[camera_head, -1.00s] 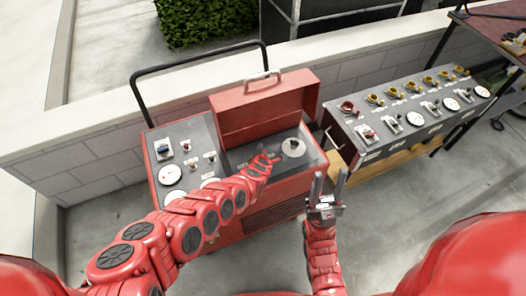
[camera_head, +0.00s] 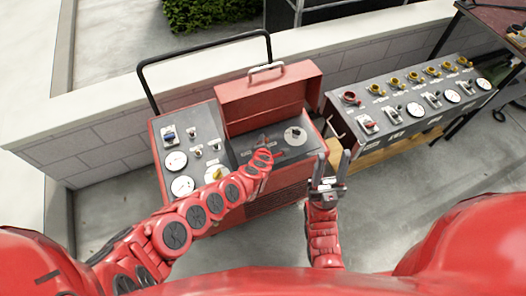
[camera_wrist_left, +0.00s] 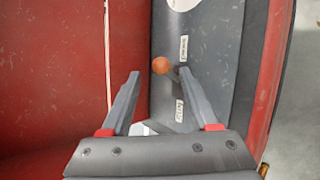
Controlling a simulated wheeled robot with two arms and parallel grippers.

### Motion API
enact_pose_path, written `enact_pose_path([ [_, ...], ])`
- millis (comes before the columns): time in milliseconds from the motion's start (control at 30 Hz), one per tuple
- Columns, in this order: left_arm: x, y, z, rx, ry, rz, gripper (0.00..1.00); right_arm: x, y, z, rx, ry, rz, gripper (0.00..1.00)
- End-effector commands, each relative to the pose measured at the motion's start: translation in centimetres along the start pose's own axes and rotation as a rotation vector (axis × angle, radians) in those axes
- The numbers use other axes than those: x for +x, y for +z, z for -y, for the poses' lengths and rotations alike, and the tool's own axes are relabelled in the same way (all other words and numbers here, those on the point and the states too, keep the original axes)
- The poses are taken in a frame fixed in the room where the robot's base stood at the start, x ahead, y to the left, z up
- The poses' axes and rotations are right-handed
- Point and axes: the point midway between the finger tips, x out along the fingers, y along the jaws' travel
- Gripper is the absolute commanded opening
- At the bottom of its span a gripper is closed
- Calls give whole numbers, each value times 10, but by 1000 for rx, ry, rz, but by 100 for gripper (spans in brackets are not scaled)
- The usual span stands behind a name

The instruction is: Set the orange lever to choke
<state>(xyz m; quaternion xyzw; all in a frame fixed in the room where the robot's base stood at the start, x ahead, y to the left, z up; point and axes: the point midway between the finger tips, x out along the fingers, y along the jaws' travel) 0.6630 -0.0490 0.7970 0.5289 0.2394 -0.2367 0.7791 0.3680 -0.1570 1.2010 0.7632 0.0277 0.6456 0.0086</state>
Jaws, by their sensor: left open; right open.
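The orange lever (camera_wrist_left: 160,65) has a round orange knob and sits on the grey panel of the red machine, with small white labels (camera_wrist_left: 183,48) above and below it, too small to read. In the left wrist view my left gripper (camera_wrist_left: 158,76) is open, with one fingertip on each side of the knob. I cannot tell whether a finger touches it. In the head view my left gripper (camera_head: 264,142) is over the machine's open compartment, and my arm hides the lever. My right gripper (camera_head: 333,168) is open, empty and upright in front of the machine's right side.
The red machine (camera_head: 265,95) has its lid raised and a black handle bar behind. Its left panel (camera_head: 193,140) carries gauges and switches. A grey panel box (camera_head: 400,100) with yellow sockets stands at the right. A low block wall (camera_head: 100,155) runs behind.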

Motion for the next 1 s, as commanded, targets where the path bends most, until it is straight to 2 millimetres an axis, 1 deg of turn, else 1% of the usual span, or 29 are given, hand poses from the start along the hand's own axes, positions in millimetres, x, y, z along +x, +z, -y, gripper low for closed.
enact_pose_path([
  [33,-9,-3,1,-4,-10,-7,61,9,-2,0,0,0,0,47],
  [100,-18,-4,4,-2,-14,-8,61,15,-2,-1,0,0,0,47],
  [233,-33,0,-3,-5,-3,-3,61,26,-4,-1,0,0,0,47],
  [267,-35,0,1,0,-7,-1,61,24,-4,-1,0,0,0,47],
  [367,-45,-1,1,2,-8,-3,61,27,-4,-1,0,0,0,47],
  [467,-58,0,1,2,-7,1,61,30,-5,-2,0,0,0,47],
  [567,-68,1,1,-1,-4,2,61,29,-5,-2,0,0,0,47],
  [700,-86,-2,2,6,-4,-1,61,30,-5,-2,0,0,0,47],
  [800,-96,-8,3,-5,-13,-14,61,42,-7,-2,0,0,0,47],
  [867,-100,-11,5,-2,-16,-16,61,46,-8,-2,0,0,0,47],
  [1000,-108,-8,6,0,-17,-11,61,53,-9,-3,0,0,0,47],
])
